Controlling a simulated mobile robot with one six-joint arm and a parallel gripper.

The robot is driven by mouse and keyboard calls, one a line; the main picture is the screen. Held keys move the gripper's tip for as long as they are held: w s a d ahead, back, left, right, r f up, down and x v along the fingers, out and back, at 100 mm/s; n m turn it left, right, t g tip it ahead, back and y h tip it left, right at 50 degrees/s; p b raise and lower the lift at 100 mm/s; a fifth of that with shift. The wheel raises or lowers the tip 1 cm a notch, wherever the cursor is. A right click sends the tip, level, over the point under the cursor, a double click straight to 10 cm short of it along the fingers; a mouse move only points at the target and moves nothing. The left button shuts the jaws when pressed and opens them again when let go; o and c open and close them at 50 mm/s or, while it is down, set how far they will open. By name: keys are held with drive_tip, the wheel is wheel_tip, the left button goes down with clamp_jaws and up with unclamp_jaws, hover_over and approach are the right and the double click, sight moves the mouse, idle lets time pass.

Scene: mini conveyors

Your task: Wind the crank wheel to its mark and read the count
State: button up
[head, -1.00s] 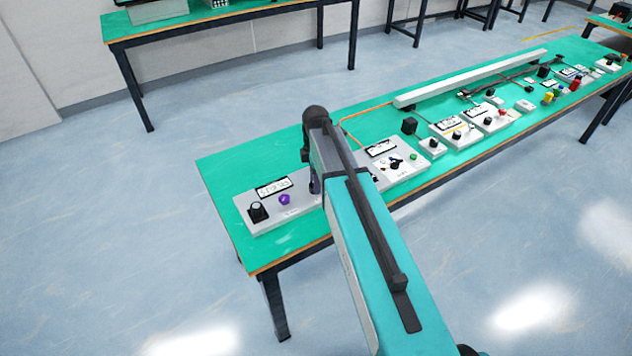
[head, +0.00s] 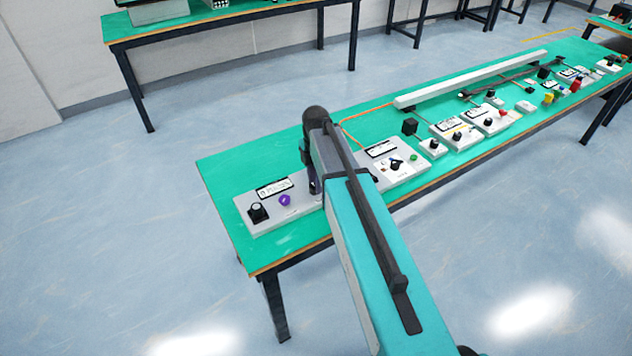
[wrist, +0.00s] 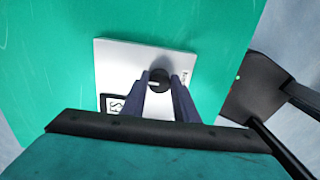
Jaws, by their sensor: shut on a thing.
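In the wrist view a dark round knob or wheel (wrist: 160,76) with a small pale mark on its top stands on a pale panel (wrist: 118,58). My gripper (wrist: 159,82) is shut on it, one dark finger on each side. Whether this is the crank wheel's rim or its handle I cannot tell. A black-framed display (wrist: 111,103) beside it is partly hidden by a finger. The near grey panel (head: 302,213) carries a display (head: 273,187) whose characters are too small to read.
Another panel (head: 411,172) with small controls lies just right of my arm. More small devices and a long white bar (head: 470,78) fill the green table (head: 222,170) farther right.

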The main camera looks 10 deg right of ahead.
drive_tip(key=o, duration=1.1)
drive_tip(key=shift+c, duration=0.2)
drive_tip(key=shift+r, duration=0.15)
wheel_tip(320, 180, up, 14)
drive_tip(key=b, duration=0.2)
drive_tip(key=shift+f, duration=0.2)
